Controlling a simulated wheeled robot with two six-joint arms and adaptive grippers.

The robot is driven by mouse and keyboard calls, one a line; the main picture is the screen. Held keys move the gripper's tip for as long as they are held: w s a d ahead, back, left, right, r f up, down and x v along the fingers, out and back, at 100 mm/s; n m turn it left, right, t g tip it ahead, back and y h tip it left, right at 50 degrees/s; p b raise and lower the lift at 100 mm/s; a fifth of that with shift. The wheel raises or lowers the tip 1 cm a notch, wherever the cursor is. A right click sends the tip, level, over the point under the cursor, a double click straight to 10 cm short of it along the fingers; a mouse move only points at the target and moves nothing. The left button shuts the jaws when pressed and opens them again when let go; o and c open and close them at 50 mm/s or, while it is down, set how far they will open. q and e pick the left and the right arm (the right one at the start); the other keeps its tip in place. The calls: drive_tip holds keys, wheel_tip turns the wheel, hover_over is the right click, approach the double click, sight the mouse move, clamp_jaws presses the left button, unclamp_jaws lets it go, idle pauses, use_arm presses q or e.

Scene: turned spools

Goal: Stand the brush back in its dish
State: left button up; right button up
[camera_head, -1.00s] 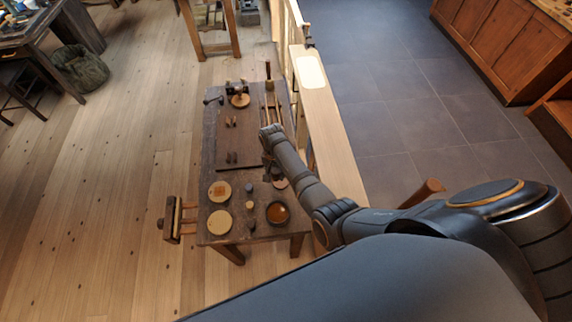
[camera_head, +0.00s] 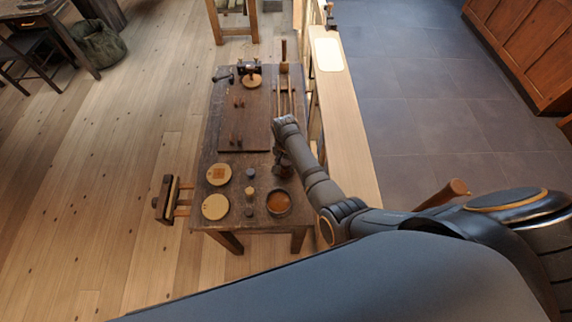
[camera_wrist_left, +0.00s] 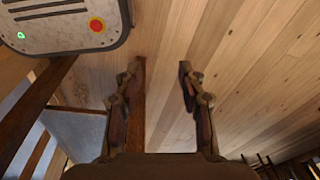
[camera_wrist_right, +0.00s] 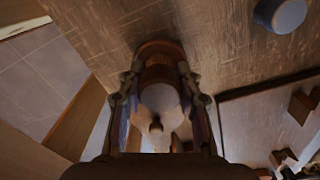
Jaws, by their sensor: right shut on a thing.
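My right gripper (camera_head: 283,166) is over the right side of the dark table, just beyond the round dish of amber contents (camera_head: 278,202). In the right wrist view its fingers (camera_wrist_right: 160,88) are shut on what appears to be the brush (camera_wrist_right: 160,58), with a reddish-brown banded part, a pale rounded part and a small dark knob. In the head view the held thing is small and dark, and I cannot tell its tilt or its height. I cannot tell which dish is the brush's own. My left gripper (camera_wrist_left: 161,66) is open and empty over the wooden floor.
Two pale discs (camera_head: 215,206) and small grey-topped jars (camera_head: 250,172) stand left of the amber dish. A dark board (camera_head: 245,125) with pegs lies farther back. A pale wooden ledge (camera_head: 345,135) runs along the table's right side.

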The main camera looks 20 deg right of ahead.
sight(286, 162)
drive_tip(key=o, duration=0.7)
drive_tip(key=shift+f, duration=0.1)
drive_tip(key=o, duration=0.4)
drive_tip(key=shift+r+p, duration=0.4)
drive_tip(key=shift+r, duration=0.1)
wheel_tip(286, 162, up, 11)
drive_tip(key=p, duration=1)
drive_tip(key=shift+f, duration=0.2)
use_arm(q)
wheel_tip(286, 162, up, 11)
drive_tip(key=s, duration=0.1)
drive_tip(key=shift+a+r+p, duration=0.15)
drive_tip(key=shift+a+p, duration=0.15)
drive_tip(key=shift+a, duration=0.15)
use_arm(e)
drive_tip(key=shift+r, duration=0.4)
use_arm(q)
drive_tip(key=shift+s, duration=0.15)
